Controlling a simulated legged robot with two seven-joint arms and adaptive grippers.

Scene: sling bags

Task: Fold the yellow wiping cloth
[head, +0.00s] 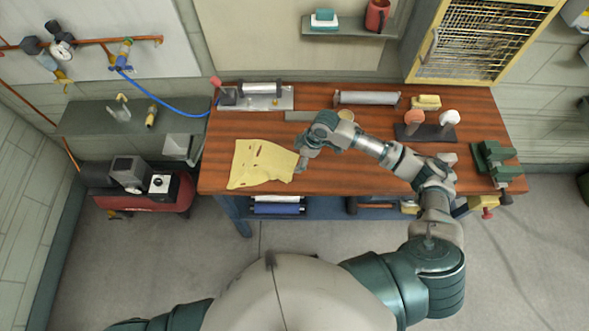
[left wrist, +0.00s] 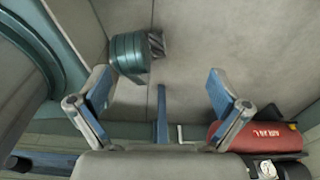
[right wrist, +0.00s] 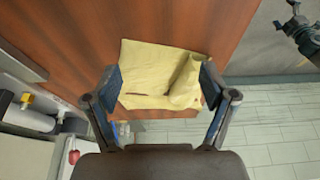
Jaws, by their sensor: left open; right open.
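The yellow wiping cloth (head: 262,165) lies on the left part of the wooden workbench, spread out with uneven edges and a few dark marks or gaps. In the right wrist view the cloth (right wrist: 150,65) is flat over much of its area, with a raised, rumpled fold on its right side. My right gripper (head: 300,166) is at the cloth's right edge in the head view. In the right wrist view its fingers (right wrist: 160,80) are apart with the cloth between and beyond them; contact cannot be told. My left gripper (left wrist: 158,80) is open and empty, away from the bench.
On the workbench (head: 335,185) stand a metal plate with a roller (head: 262,90), a grey cylinder (head: 367,98), a rack with round-topped tools (head: 428,130) and a green vise (head: 494,160). A red compressor (head: 150,195) sits left of the bench; it also shows in the left wrist view (left wrist: 265,136).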

